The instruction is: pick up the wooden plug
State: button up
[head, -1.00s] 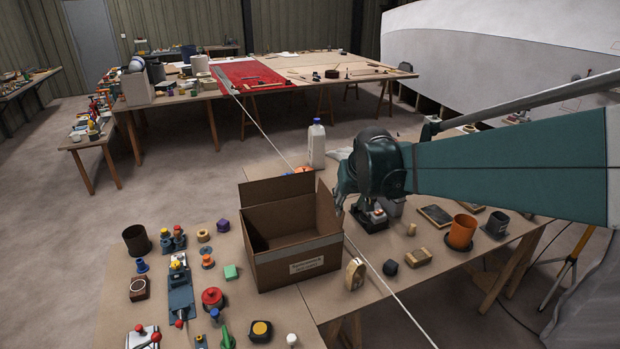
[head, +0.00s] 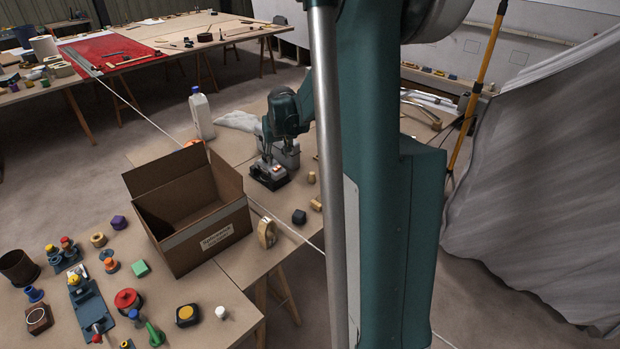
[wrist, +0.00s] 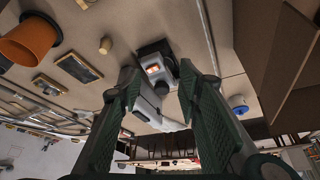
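The wooden plug (head: 311,177) is a small light-wood cylinder standing on the brown table, right of the black and grey device (head: 268,172) with a red label. In the wrist view the plug (wrist: 105,45) shows left of and above my left finger, apart from it.
An open cardboard box (head: 208,232) stands left of the plug. A dark block (head: 299,216) and a wooden ring-like piece (head: 267,232) lie nearer the front. An orange pot (wrist: 30,38) and a dark framed plate (wrist: 79,66) show in the wrist view. My arm hides the table's right part.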

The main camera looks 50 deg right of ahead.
jog(key=w+d+f+m, duration=0.1)
jog(key=d+f, duration=0.8)
jog(key=d, duration=0.3)
jog(key=g, duration=0.1)
send_over(312, 173)
jog(key=s+a, duration=0.2)
notch_tip(312, 173, down, 7)
jog(key=shift+d+r+m, duration=0.2)
jog(key=shift+d+m, duration=0.05)
jog(key=shift+m, duration=0.15)
jog(key=shift+f, duration=0.1)
jog(key=shift+x, duration=1.15)
jog(key=shift+f, duration=0.15)
jog(key=shift+b+x, duration=0.35)
jog(key=shift+x, duration=2.1)
jog(key=shift+d, duration=0.1)
jog(key=shift+c, duration=0.7)
jog(key=c, duration=0.5)
